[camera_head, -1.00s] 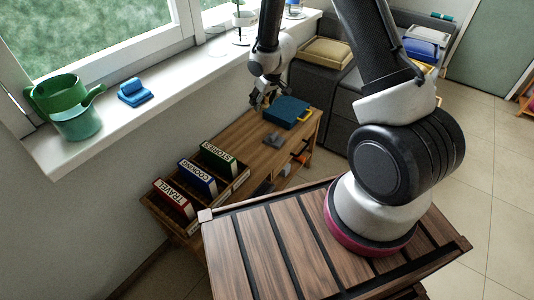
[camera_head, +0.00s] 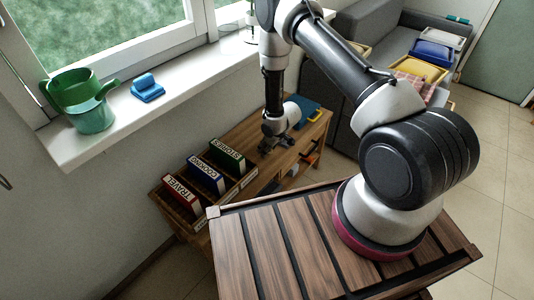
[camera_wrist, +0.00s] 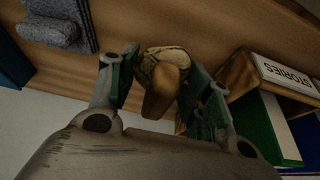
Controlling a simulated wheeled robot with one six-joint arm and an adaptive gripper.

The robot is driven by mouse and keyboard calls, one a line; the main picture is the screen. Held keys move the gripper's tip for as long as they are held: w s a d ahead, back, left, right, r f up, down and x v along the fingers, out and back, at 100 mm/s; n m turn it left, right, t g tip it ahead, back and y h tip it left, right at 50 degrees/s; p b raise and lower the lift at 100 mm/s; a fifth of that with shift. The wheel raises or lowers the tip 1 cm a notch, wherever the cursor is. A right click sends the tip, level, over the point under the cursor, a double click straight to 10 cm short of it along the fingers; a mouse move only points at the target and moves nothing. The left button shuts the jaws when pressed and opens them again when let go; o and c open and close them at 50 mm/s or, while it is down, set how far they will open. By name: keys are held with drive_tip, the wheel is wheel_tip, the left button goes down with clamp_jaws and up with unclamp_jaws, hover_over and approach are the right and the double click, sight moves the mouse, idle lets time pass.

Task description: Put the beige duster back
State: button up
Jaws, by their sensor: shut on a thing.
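The beige duster (camera_wrist: 160,82) shows in the wrist view as a tan, rounded piece with a brownish part between the fingers. My gripper (camera_wrist: 163,62) is shut on it, with a green-lined finger on each side. In the head view my gripper (camera_head: 276,146) is low over the wooden shelf unit's top (camera_head: 238,138), to the right of the book box. There the duster cannot be made out. I cannot tell whether it touches the wood.
The book box (camera_head: 246,181) holds the STORIES (camera_head: 228,159), COOKING (camera_head: 206,176) and TRAVEL (camera_head: 180,194) books, close to my gripper. A blue case (camera_head: 310,112) stands beyond it. A grey item (camera_wrist: 52,28) lies nearby. The windowsill (camera_head: 180,92) holds a watering can (camera_head: 92,112).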

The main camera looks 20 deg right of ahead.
drive_tip(key=shift+f, duration=1.7)
drive_tip(key=o, duration=1.1)
drive_tip(key=shift+f, duration=0.1)
